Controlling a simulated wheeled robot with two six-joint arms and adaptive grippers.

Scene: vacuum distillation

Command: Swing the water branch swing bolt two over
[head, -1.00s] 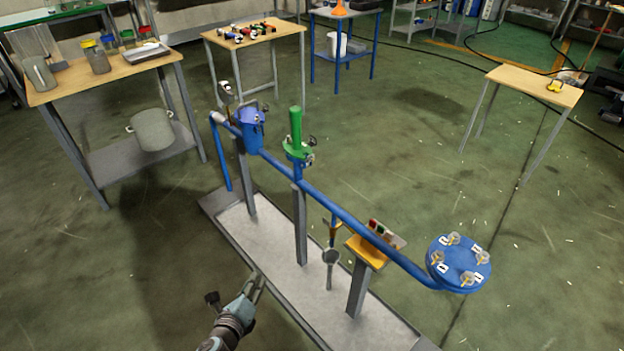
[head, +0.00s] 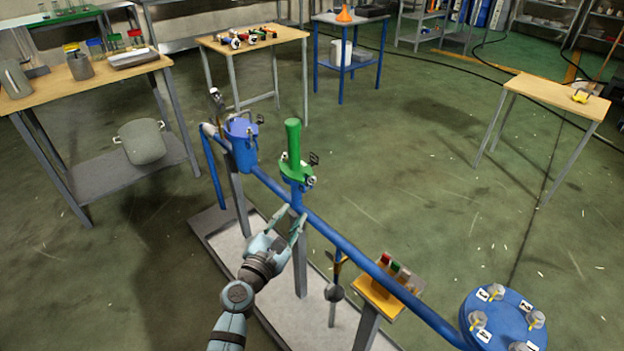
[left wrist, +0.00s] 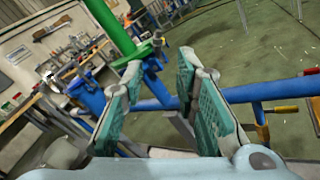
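A green capped branch (head: 293,147) stands upright on the long blue pipe, with small dark and grey swing bolts (head: 313,160) around its flange. The bolt numbers are too small to read. My left gripper (head: 292,222) is just below the green flange, near the blue pipe, and apart from the bolts. In the left wrist view my left gripper (left wrist: 162,65) is open with nothing between its fingers. There the green branch (left wrist: 113,27) rises beyond the left finger, and that finger partly hides the flange. My right gripper is not in view.
The blue pipe (head: 350,246) runs diagonally over a grey base. A blue branch (head: 242,143) stands to the left. A small wooden stand (head: 377,300) and a round blue bolted cover (head: 500,318) are at lower right. Tables stand behind; floor between is clear.

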